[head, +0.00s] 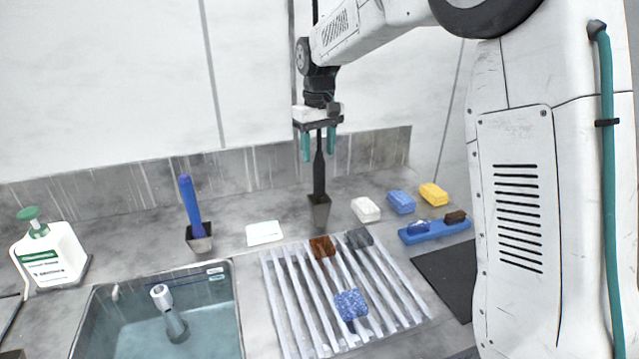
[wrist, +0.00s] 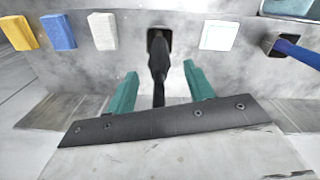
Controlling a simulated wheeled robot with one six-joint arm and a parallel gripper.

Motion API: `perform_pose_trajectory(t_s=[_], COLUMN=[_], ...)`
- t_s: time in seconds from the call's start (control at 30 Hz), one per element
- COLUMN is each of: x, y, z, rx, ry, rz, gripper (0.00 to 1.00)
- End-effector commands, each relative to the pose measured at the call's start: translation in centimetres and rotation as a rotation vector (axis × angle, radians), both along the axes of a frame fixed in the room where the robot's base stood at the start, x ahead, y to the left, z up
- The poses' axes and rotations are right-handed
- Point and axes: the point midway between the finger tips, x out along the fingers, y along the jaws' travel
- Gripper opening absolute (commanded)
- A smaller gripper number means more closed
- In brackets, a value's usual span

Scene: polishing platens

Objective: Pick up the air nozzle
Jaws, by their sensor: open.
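A slim black wand, which looks like the air nozzle (head: 319,180), stands upright in a small grey holder (head: 319,210) near the back wall. My gripper (head: 319,158) is above the holder, pointing down, with its two teal fingers apart on either side of the wand's upper part. In the wrist view the black nozzle (wrist: 158,52) passes between the open fingers (wrist: 161,72), with a gap on each side. Its lower end is hidden inside the holder.
A blue-handled tool (head: 190,205) stands in another holder to the left. A white pad (head: 264,233) lies between the holders. White (head: 366,210), blue (head: 401,202) and yellow (head: 433,194) blocks are to the right. A slatted rack (head: 284,303) and sink (head: 236,300) are in front.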

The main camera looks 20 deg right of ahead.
Motion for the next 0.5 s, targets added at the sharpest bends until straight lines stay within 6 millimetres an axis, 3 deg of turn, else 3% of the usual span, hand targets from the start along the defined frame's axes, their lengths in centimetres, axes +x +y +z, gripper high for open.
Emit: perform_pose_trajectory(t_s=[0.3,0.5], x=[-0.1,-0.1], y=[-0.1,-0.1], z=[-4.4,-5.9], rx=[0.0,0.0], ry=[0.003,0.0], rz=[-0.001,-0.001], gripper=[0.53,0.53])
